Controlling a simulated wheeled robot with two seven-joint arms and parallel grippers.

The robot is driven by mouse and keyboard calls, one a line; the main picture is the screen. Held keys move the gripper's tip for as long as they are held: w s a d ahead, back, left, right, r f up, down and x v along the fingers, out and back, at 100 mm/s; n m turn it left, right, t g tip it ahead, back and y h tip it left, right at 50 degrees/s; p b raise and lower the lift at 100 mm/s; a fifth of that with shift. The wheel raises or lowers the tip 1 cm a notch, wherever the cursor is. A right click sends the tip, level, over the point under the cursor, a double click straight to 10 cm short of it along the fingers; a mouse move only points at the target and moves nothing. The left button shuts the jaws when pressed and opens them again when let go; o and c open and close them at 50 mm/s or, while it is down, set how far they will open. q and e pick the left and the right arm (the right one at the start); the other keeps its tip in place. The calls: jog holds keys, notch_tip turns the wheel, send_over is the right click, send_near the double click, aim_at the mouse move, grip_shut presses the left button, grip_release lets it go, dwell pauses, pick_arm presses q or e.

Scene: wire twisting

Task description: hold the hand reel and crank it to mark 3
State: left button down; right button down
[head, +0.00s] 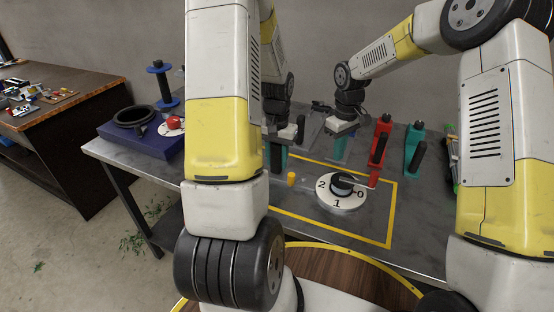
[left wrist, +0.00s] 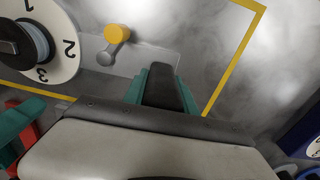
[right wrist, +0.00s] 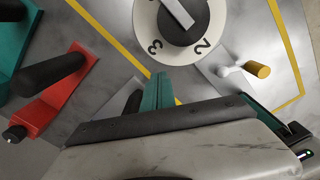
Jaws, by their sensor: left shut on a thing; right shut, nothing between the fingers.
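The hand reel's white dial (head: 329,204) with a black hub lies on the grey table, its marks 0, 1 and 2 showing in the head view. Marks 2 and 3 show on the dial in the left wrist view (left wrist: 64,70) and right wrist view (right wrist: 146,20). A yellow crank knob (head: 291,177) stands left of the dial. My left gripper (head: 277,158) is shut on a black handle (left wrist: 160,86) beside the knob. My right gripper (head: 338,152) is shut and empty behind the dial, apart from the knob (right wrist: 258,69). I cannot tell where the dial pointer stands.
A red tool (head: 384,128) and a green tool (head: 415,136), both with black handles, stand right of the dial. A blue box (head: 145,148) with a black ring is at the table's left. A yellow line (head: 393,210) frames the work area. My forearms cover much of the table.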

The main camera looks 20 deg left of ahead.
jog(key=shift+d, duration=0.3)
jog(key=shift+d, duration=1)
dwell(0.8)
jog(key=shift+d, duration=0.15)
jog(key=shift+d, duration=0.15)
jog(key=shift+d, duration=0.15)
jog(key=shift+d, duration=0.15)
dwell(0.4)
jog(key=shift+d, duration=0.15)
jog(key=shift+d, duration=0.1)
jog(key=shift+d, duration=0.2)
